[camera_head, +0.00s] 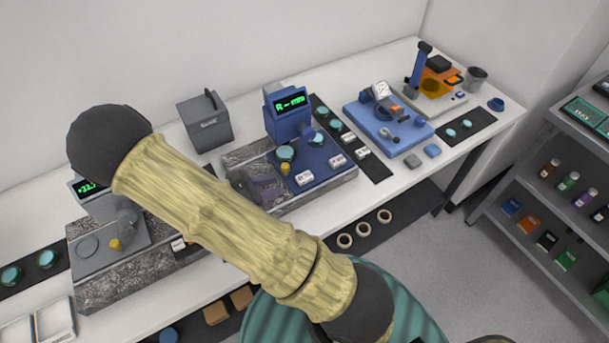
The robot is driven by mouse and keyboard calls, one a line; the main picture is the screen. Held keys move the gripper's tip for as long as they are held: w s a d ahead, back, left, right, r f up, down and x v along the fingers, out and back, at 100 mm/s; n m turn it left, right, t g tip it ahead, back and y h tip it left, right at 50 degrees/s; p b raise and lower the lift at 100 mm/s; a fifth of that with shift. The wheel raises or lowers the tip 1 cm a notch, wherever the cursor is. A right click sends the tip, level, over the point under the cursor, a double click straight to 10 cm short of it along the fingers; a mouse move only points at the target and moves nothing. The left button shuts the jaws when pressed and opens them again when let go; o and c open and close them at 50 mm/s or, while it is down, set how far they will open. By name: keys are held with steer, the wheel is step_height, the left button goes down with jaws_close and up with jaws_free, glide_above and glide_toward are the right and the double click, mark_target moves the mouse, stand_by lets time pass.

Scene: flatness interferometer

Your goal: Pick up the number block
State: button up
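Several small white blocks with dark markings lie on the bench, too small to read. One block (305,177) and another block (338,160) sit on the front of the blue instrument plate (318,171). Another (179,244) shows at the left instrument, beside my arm. I cannot tell which is the number block. My arm crosses the picture and hides part of the bench.
A blue instrument with a green display (290,103) stands behind the blue plate. A grey box (206,122) stands to its left. Blue and orange apparatus (388,123) fills the right end of the bench. A shelf rack (564,190) stands at right, with clear floor (470,270) before it.

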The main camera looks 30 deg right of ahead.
mark_target(298, 180)
steer(key=shift+d+f, duration=0.3)
steer(key=shift+d, duration=0.35)
steer(key=shift+d+p, duration=0.3)
steer(key=shift+d, duration=0.2)
steer(key=p+x, duration=0.1)
steer(key=x, duration=0.2)
steer(key=shift+d, duration=0.35)
steer(key=shift+d+f, duration=0.25)
